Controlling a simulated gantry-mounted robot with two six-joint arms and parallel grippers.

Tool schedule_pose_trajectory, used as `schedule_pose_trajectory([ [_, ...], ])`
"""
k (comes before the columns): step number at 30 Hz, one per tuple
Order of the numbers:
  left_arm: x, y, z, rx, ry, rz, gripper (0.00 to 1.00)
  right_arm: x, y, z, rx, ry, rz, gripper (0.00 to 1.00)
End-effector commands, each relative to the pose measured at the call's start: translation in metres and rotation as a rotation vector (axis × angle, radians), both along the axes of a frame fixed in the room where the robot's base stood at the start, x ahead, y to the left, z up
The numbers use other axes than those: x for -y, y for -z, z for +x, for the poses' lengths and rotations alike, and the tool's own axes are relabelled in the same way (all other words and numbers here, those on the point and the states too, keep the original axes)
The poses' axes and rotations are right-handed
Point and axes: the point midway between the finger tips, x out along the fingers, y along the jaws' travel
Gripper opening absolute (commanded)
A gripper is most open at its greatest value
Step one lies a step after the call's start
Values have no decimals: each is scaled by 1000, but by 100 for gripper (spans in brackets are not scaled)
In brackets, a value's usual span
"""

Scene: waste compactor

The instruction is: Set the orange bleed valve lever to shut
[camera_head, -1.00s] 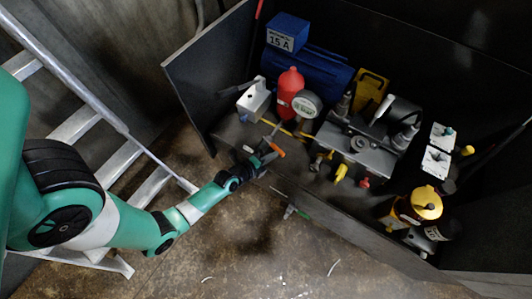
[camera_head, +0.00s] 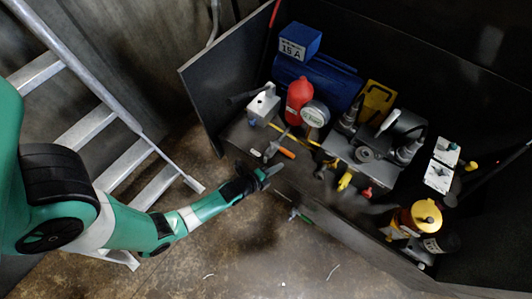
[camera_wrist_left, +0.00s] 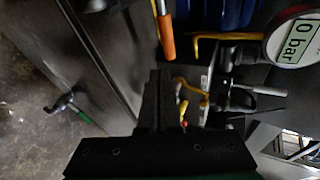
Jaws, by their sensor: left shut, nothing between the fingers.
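The orange bleed valve lever (camera_head: 287,153) sticks out from the front left of the machine, angled down to the right in the head view. In the left wrist view the orange lever (camera_wrist_left: 166,38) is at the top centre, past the fingers. My left gripper (camera_head: 272,172) is shut and empty, just below and left of the lever, with a small gap showing in the head view. Its dark fingers (camera_wrist_left: 155,100) also show in the left wrist view. My right gripper is in neither view.
A gauge (camera_wrist_left: 291,40) reads 0 bar. A red bottle (camera_head: 299,97), a yellow-handled valve (camera_head: 345,181) and a red knob (camera_head: 366,192) are nearby. A ladder (camera_head: 95,125) stands left; open floor lies in front.

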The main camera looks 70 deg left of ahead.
Motion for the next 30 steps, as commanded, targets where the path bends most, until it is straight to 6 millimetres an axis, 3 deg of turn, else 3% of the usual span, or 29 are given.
schedule_pose_trajectory([
  [3, 11, -11, -16, -1, 5, 3, 0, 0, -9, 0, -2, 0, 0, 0],
  [12, 40, -33, -60, -2, 7, 0, 0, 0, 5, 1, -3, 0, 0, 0],
  [30, 45, -46, -67, 1, 4, -1, 0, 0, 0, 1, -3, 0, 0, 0],
])
